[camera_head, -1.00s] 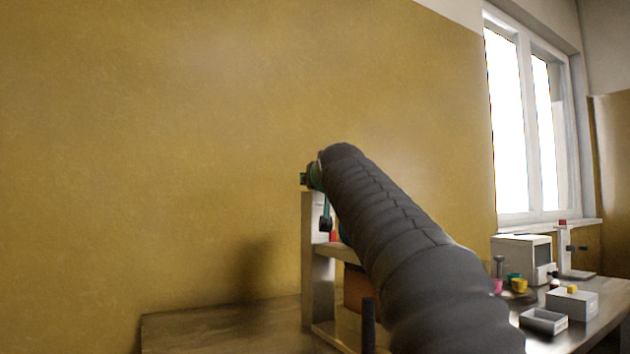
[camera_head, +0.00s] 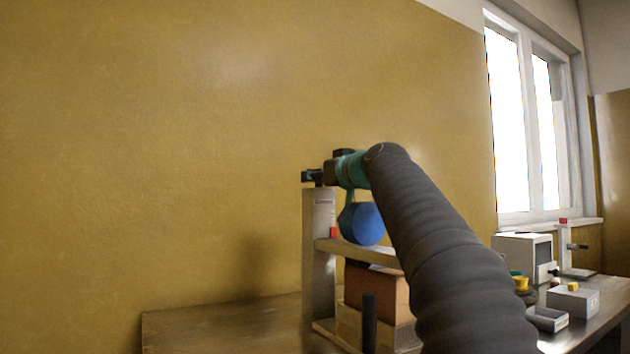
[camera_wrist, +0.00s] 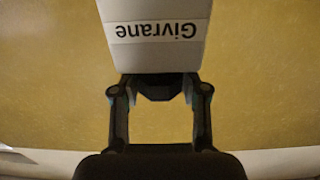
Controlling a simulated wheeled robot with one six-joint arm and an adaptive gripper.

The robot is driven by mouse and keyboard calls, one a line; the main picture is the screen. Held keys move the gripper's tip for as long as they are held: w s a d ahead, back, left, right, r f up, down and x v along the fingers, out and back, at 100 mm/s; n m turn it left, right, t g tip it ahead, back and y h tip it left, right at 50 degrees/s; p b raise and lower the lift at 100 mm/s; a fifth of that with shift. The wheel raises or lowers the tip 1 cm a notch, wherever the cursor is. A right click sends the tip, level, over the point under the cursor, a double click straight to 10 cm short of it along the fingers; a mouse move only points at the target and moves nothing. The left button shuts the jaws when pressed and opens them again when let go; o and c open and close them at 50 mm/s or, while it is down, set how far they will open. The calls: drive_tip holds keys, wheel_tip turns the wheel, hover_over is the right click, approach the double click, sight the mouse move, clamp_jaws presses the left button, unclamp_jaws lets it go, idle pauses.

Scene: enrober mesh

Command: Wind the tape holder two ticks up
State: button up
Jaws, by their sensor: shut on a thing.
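A pale grey upright post (camera_head: 318,240) stands on the bench in the head view. Its upper part carries a label, which reads "Givrane" upside down in the wrist view (camera_wrist: 157,30). A small dark piece (camera_head: 309,177) sits at the post's top. My gripper (camera_head: 322,176) comes to it from the right. In the wrist view, my gripper's fingers (camera_wrist: 158,92) bend inward and are shut on a dark piece (camera_wrist: 158,80) at the post's end. The fingers partly hide this piece. I cannot tell which part is the tape holder, nor see any tick marks.
A shelf (camera_head: 355,250) joins the post, with a brown box (camera_head: 375,290) below it. A blue round thing (camera_head: 363,223) shows above the shelf. A white boxy device (camera_head: 520,255) and small trays (camera_head: 545,319) stand on the bench at right. The yellow wall is close behind.

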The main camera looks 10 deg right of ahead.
drive_tip(key=n+g+y, duration=0.1)
drive_tip(key=n+y, duration=0.1)
drive_tip(key=y, duration=0.1)
drive_tip(key=shift+d+n+g+y, duration=0.1)
drive_tip(key=shift+n+g+y, duration=0.2)
drive_tip(key=shift+y, duration=0.1)
drive_tip(key=shift+r+n+g+y+p, duration=0.15)
drive_tip(key=shift+n+g+y+p, duration=0.6)
drive_tip(key=shift+y, duration=0.25)
drive_tip(key=shift+n+g+y+p, duration=0.75)
drive_tip(key=shift+n+y, duration=0.1)
drive_tip(key=shift+y, duration=0.15)
drive_tip(key=shift+n+g+y, duration=0.3)
drive_tip(key=shift+g, duration=0.1)
drive_tip(key=shift+f+p, duration=0.2)
drive_tip(key=shift+p, duration=0.1)
drive_tip(key=shift+a, duration=0.2)
